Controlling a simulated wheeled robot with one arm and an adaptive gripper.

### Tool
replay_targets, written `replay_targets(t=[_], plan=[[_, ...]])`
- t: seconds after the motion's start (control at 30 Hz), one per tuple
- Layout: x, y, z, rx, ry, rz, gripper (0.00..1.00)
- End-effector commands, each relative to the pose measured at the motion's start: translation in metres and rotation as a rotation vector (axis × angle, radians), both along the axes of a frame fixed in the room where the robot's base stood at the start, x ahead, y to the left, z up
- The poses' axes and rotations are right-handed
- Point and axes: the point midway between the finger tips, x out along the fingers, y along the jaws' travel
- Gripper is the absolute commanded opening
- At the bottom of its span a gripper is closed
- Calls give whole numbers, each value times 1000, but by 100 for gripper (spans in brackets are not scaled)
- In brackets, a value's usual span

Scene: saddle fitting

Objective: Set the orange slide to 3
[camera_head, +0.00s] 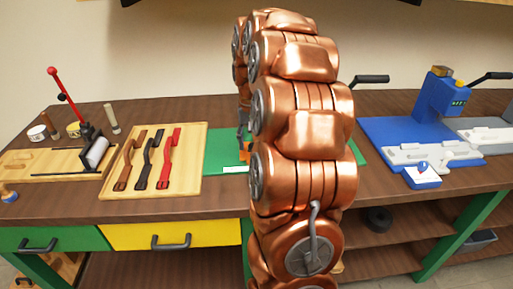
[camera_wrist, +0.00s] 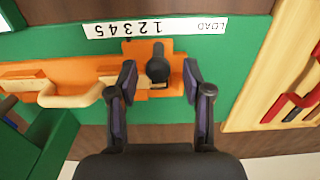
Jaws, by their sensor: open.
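The orange slide (camera_wrist: 137,48) lies on a green board (camera_wrist: 72,60) in the wrist view. A black knob (camera_wrist: 158,68) stands up from it. A white scale (camera_wrist: 155,27) marked LOAD and 1 to 5 runs along it, upside down in this view. The knob lines up with the digit nearest LOAD, which appears to be 1. My gripper (camera_wrist: 159,78) is open, with one fingertip on each side of the knob and visible gaps. In the head view my copper arm hides the gripper and most of the slide.
A cream handle (camera_wrist: 75,95) sits on an orange part left of the knob in the wrist view. A wooden tray (camera_head: 190,183) with brown, black and red straps is left of the board. A blue machine (camera_head: 440,105) stands to the right.

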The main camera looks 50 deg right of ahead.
Motion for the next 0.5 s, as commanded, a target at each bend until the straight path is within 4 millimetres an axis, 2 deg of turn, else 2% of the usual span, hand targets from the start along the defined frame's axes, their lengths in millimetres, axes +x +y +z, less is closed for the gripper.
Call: replay_targets(t=[0.5], plan=[[0,1,34,1,2,1,50]])
